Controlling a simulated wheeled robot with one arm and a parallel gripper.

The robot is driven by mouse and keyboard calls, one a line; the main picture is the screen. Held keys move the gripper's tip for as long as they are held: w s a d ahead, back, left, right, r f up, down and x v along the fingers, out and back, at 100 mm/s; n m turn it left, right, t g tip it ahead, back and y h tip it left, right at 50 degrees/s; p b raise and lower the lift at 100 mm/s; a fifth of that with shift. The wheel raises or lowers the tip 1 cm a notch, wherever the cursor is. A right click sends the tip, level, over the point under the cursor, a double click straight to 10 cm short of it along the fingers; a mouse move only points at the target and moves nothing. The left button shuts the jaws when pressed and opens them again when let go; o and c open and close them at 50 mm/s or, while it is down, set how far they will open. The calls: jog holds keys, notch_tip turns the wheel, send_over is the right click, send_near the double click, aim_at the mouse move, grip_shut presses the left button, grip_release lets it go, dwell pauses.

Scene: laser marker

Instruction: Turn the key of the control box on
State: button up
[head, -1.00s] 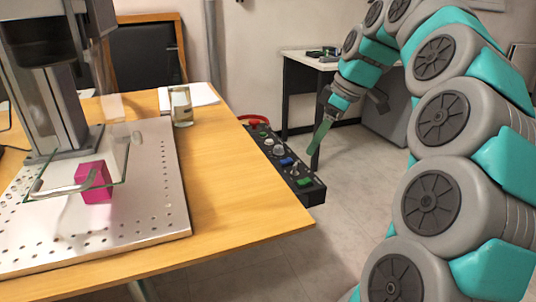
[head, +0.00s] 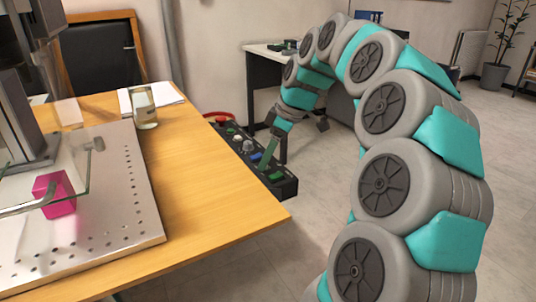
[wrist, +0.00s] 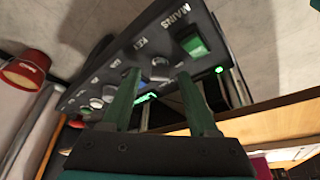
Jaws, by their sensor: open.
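The black control box (head: 283,187) is fixed along the right edge of the wooden table in the head view. In the wrist view its panel (wrist: 120,45) shows the labels MAINS and KEY, with a lit green switch (wrist: 194,42) by MAINS. A small grey-blue part (wrist: 160,70) below the KEY label appears between the fingers; it looks like the key, but its turn angle is unclear. My gripper (head: 265,163) is open, its green fingers over the panel near the blue button. Its wrist view (wrist: 158,74) shows the fingers apart on either side of that part; contact cannot be told.
Silver knobs (wrist: 108,93) sit beside the fingers, and a red round part (wrist: 28,70) is at the box's far end. The table (head: 215,185) carries a glass jar (head: 144,107) and the marker's metal plate (head: 145,210). Floor right of the box is open.

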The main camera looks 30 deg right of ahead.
grip_shut()
dwell(0.5)
